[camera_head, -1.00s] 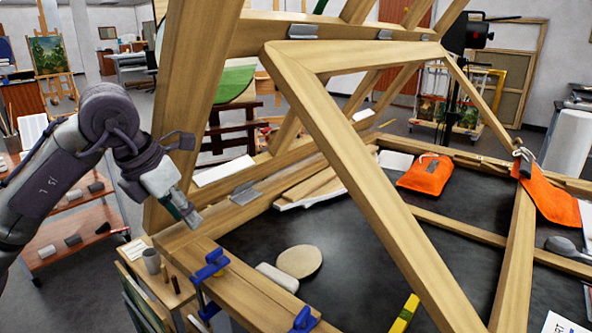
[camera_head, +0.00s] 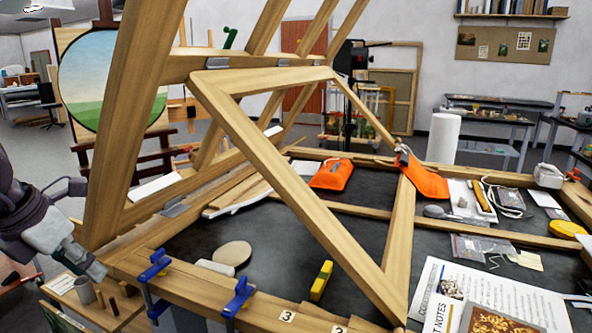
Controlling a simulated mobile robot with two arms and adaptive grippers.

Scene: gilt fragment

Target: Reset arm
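My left arm comes in from the left edge of the head view. Its gripper (camera_head: 92,264) points down and to the right, just left of the wooden frame's near left corner. The gripper is small and seen from the side, so I cannot tell whether its fingers are open or shut. I see nothing hanging from it. My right arm and gripper are not in view.
A large wooden frame (camera_head: 330,255) with slanted beams spans the dark worktable. Blue clamps (camera_head: 236,297) grip its near edge. Orange pouches (camera_head: 331,174), a yellow level (camera_head: 321,280) and papers (camera_head: 480,295) lie around it. Small pots (camera_head: 85,291) stand below my gripper.

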